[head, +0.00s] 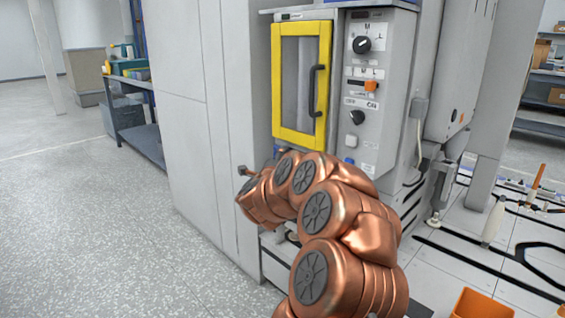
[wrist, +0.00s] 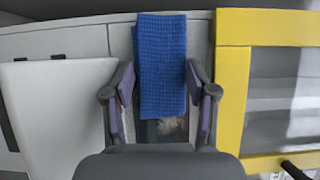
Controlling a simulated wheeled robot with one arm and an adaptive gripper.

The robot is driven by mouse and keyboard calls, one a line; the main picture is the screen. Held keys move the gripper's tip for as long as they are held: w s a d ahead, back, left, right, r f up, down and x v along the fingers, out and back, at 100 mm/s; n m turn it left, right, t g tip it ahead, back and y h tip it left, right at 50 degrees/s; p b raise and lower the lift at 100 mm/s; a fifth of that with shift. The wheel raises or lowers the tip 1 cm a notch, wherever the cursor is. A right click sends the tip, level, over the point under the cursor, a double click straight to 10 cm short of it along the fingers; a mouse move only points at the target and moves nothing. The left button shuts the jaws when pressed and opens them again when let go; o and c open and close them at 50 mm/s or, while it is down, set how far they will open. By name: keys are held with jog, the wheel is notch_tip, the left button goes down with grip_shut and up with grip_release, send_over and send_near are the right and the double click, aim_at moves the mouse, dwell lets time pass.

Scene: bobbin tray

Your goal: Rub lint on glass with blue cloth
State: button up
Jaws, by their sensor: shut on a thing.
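The blue cloth (wrist: 160,62) shows in the wrist view, upright and spread flat between the two fingers of my gripper (wrist: 160,78). My gripper is shut on it. The yellow-framed door (head: 277,85) with its glass (head: 296,80) is in the head view. In the wrist view the yellow frame (wrist: 232,85) and the glass (wrist: 272,95) are to the right of the gripper, apart from the cloth. Pale blurred patches show on the glass; I cannot tell lint from reflection.
A black door handle (head: 315,92) sticks out at the glass's right side. The control panel (head: 366,90) with knobs is right of the door. A grey cabinet (head: 205,120) stands left. An orange bin (head: 480,305) is at lower right. The floor (head: 100,220) at left is clear.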

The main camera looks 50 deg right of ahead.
jog(key=shift+s+f+b, duration=0.2)
jog(key=shift+s+b, duration=0.3)
jog(key=shift+s, duration=0.5)
jog(key=shift+s+r, duration=0.15)
jog(key=shift+s, duration=0.5)
jog(key=shift+s+b, duration=0.8)
jog(key=shift+s, duration=0.3)
jog(key=shift+s+b, duration=0.95)
jog(key=shift+s, duration=1.2)
